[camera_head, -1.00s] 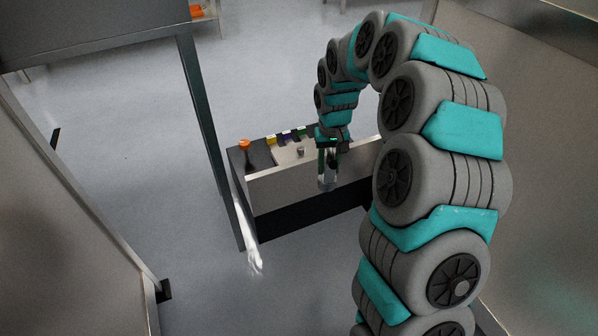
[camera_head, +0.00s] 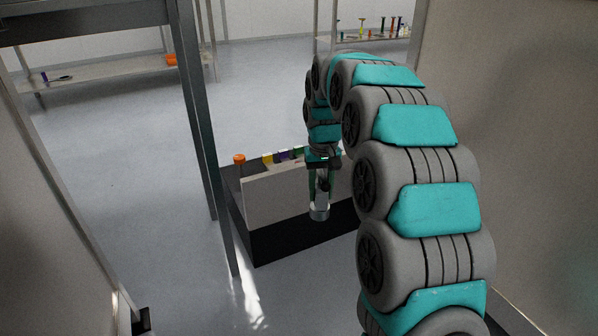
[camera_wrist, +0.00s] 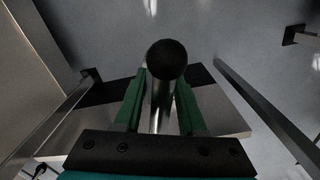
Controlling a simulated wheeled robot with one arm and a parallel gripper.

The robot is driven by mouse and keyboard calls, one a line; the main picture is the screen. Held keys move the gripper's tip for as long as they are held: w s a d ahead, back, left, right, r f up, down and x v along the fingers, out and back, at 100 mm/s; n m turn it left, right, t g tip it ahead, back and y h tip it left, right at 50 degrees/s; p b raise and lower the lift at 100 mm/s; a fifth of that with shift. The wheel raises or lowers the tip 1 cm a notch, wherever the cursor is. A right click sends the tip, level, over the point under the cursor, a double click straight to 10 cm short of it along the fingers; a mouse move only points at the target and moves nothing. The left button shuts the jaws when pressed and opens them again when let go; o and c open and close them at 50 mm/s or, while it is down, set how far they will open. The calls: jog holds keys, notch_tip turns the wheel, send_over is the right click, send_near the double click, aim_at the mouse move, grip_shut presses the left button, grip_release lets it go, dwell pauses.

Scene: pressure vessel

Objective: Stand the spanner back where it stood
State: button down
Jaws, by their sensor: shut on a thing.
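My gripper (camera_head: 320,190) points down, its green fingers shut on a shiny metal rod-like thing that I take for the spanner (camera_head: 319,213). In the wrist view the spanner (camera_wrist: 160,112) lies between the two fingers, with a dark round end facing away from the camera. The spanner is in front of the grey panel of a low bench (camera_head: 275,198), near its right part. I cannot tell whether it touches anything. The place where it stood cannot be made out.
An orange-topped thing (camera_head: 239,159) and several coloured blocks (camera_head: 268,157) stand on the bench. A dark upright post (camera_head: 193,110) is left of it. Shelves with small items stand at the back left (camera_head: 110,82) and back right (camera_head: 350,42). Metal walls flank both sides.

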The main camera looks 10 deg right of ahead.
dwell(0.4)
jog(key=shift+r, duration=0.35)
